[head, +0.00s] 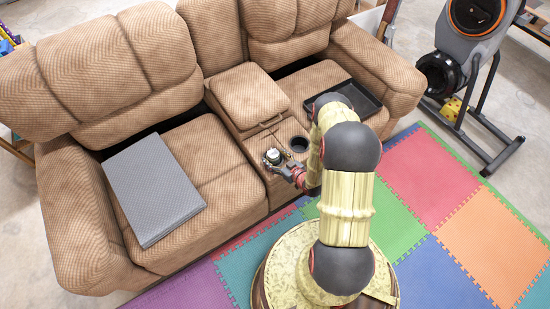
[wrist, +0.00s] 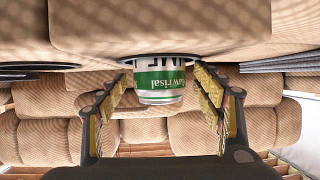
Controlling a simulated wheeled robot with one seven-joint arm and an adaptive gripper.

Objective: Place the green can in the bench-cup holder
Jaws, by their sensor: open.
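The green and white can (wrist: 160,86) appears upside down in the wrist view. Its upper part shows at the dark rim of a cup holder (wrist: 189,60), with its lower part hidden, so it appears to sit in that holder. In the head view the can (head: 273,155) is in the left spot of the bench's middle console, beside the empty right cup holder (head: 298,144). My gripper (wrist: 162,74) is open, with one finger on each side of the can and a visible gap on both sides. In the head view my gripper (head: 281,164) is at the can's near side.
The tan recliner bench (head: 215,150) has a grey flat box (head: 152,190) on its left seat and a black tray (head: 345,98) on its right seat. An exercise bike (head: 470,60) stands at the right. Coloured foam mats (head: 425,170) cover the floor.

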